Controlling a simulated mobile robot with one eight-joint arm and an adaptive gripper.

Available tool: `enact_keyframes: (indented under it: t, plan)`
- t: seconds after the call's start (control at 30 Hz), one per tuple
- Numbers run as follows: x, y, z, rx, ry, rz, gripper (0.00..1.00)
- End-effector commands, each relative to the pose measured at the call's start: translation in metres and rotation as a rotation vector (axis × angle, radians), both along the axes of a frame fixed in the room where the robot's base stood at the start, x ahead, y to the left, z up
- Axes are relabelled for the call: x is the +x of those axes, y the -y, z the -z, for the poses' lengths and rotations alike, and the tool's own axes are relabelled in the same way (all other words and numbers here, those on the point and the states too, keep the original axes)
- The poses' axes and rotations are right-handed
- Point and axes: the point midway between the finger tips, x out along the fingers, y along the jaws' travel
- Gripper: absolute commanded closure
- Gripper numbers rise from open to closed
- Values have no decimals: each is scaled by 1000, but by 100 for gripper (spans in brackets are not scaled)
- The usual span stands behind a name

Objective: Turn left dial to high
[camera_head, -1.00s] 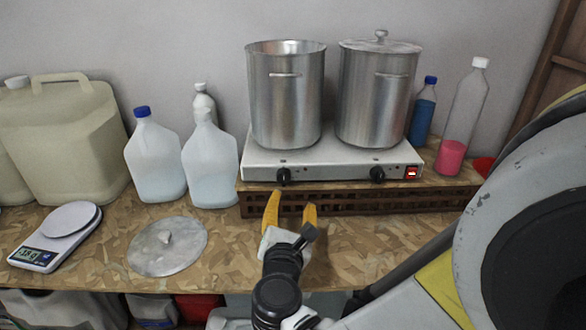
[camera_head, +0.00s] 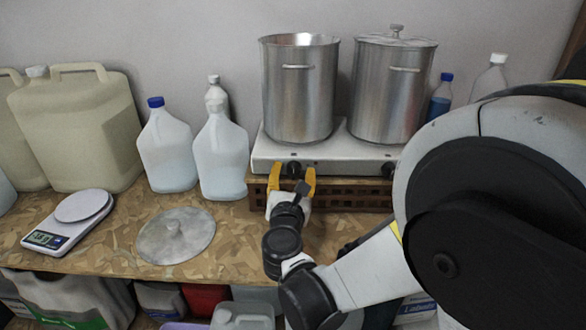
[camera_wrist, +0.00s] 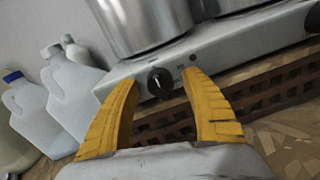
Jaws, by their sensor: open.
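The left dial (camera_head: 294,167) is a small black knob on the front of a white two-burner hot plate (camera_head: 345,153). In the wrist view the dial (camera_wrist: 160,82) shows between the two yellow fingers, with a pale mark on its face. My gripper (camera_head: 293,175) is open in front of the dial, one finger on each side. In the wrist view the gripper (camera_wrist: 159,88) frames the dial, and I see no clear contact.
An open steel pot (camera_head: 298,95) and a lidded pot (camera_head: 392,95) stand on the hot plate. White jugs (camera_head: 220,160) stand close to its left. A round lid (camera_head: 175,236) and a scale (camera_head: 68,222) lie on the table. A slatted wooden stand (camera_head: 350,192) supports the hot plate.

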Motion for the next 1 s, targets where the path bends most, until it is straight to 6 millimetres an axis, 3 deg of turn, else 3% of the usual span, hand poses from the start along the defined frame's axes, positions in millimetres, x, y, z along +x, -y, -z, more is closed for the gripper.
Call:
enact_keyframes:
  t: [0.2, 0.37, 0.4, 0.77, 1.0]
  plan:
    - [0, 0, 0, 0, 0, 0, 47]
    - [0, 0, 0, 0, 0, 0, 96]
    - [0, 0, 0, 0, 0, 0, 100]
    - [0, 0, 0, 49, 1, -1, 100]
    - [0, 0, 0, 199, 6, 0, 100]
